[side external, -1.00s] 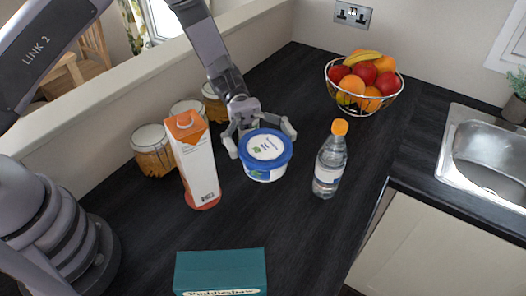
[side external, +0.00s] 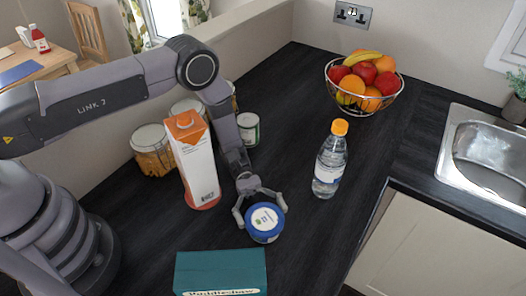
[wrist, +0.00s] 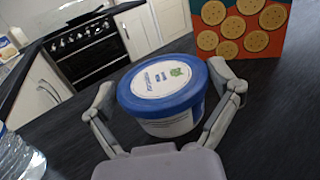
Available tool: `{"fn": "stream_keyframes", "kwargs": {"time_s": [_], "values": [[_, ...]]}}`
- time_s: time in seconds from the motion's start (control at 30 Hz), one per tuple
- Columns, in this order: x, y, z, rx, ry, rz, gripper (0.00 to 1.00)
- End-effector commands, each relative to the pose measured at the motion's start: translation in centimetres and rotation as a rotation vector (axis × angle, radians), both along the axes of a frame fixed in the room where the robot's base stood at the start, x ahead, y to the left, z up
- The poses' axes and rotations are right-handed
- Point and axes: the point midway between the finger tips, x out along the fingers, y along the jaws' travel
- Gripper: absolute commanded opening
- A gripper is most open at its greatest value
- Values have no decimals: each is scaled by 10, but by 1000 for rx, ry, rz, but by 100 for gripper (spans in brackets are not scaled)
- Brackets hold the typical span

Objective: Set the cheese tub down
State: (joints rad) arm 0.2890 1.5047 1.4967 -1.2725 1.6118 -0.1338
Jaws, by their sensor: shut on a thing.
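The cheese tub (side external: 264,222) is white with a blue-rimmed lid, and it is upright in the side external view. It also shows in the wrist view (wrist: 163,90), between my two fingers. My gripper (side external: 262,205) is shut on the tub, one finger on each side. The tub is close over the dark worktop, between the carton and the bottle and just behind the teal box. I cannot tell whether its base touches the worktop.
An orange-and-white carton (side external: 195,160) stands left of my gripper. A water bottle (side external: 329,160) stands right. The teal box (side external: 220,272) is in front; its biscuit-pictured face (wrist: 243,28) shows in the wrist view. Jars (side external: 153,150), a can (side external: 248,129) and a fruit bowl (side external: 363,85) stand farther back.

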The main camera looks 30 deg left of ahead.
Motion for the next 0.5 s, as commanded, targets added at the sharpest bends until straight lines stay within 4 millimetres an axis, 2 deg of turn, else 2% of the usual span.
{"fn": "stream_keyframes", "kwargs": {"time_s": [0.1, 0.47, 0.5], "values": [[0, 0, -13, 0, 1, 0, 49], [0, 0, -16, -1, 1, 0, 49], [0, 0, -16, 0, 0, 0, 92]]}}
